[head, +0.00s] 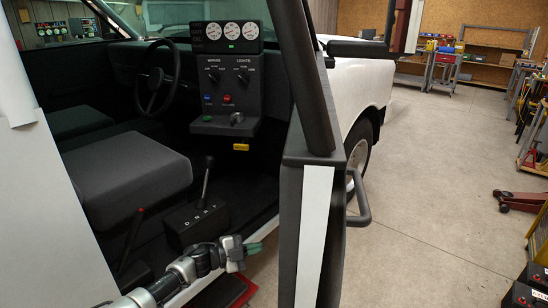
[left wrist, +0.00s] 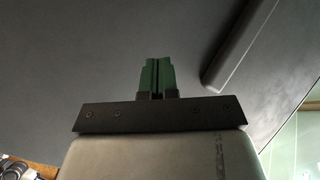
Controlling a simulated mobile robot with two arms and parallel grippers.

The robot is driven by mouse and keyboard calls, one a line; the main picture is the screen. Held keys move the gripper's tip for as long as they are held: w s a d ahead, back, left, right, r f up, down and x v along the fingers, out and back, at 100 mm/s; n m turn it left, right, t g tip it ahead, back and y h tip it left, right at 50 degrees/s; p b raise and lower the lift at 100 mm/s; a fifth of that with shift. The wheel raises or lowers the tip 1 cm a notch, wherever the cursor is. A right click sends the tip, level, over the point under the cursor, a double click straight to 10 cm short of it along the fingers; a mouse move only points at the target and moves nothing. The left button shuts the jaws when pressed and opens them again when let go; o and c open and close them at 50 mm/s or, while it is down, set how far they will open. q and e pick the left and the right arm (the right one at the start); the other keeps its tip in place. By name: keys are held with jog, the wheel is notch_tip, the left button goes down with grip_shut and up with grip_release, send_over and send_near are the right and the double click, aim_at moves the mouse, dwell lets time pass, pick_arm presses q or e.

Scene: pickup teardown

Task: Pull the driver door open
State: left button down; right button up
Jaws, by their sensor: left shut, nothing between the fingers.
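The driver door (head: 305,230) stands swung out from the white pickup and shows nearly edge-on in the head view, with the cab open to its left. Its dark loop handle (head: 362,202) sticks out on the right side. My left gripper (head: 252,249), with green fingertips, is on the cab side of the door, low by the sill and left of the door edge. In the left wrist view the fingers (left wrist: 157,76) are together and empty, facing a dark grey panel (left wrist: 90,60) with a raised bar (left wrist: 240,45), apparently the door's inner side. I cannot tell whether they touch. My right gripper is not in view.
Inside the cab are a grey seat (head: 125,170), a gear lever (head: 205,180), a steering wheel (head: 158,78) and a gauge console (head: 228,80). Clear concrete floor (head: 430,200) lies right of the door. A red floor jack (head: 520,201) and workbenches stand further right.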

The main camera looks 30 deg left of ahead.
pick_arm(q)
jog(key=s+r+m+g+p, duration=0.4)
jog(key=r+m, duration=0.3)
jog(key=r, duration=1)
jog(key=s+r+m+g+p, duration=0.25)
jog(key=r+m+g, duration=0.35)
jog(key=r, duration=1.1)
jog(key=r+p+x, duration=0.1)
jog(key=p+x, duration=0.4)
jog(key=x, duration=0.7)
jog(key=shift+w+d+y+p, duration=0.4)
jog(key=shift+w, duration=0.05)
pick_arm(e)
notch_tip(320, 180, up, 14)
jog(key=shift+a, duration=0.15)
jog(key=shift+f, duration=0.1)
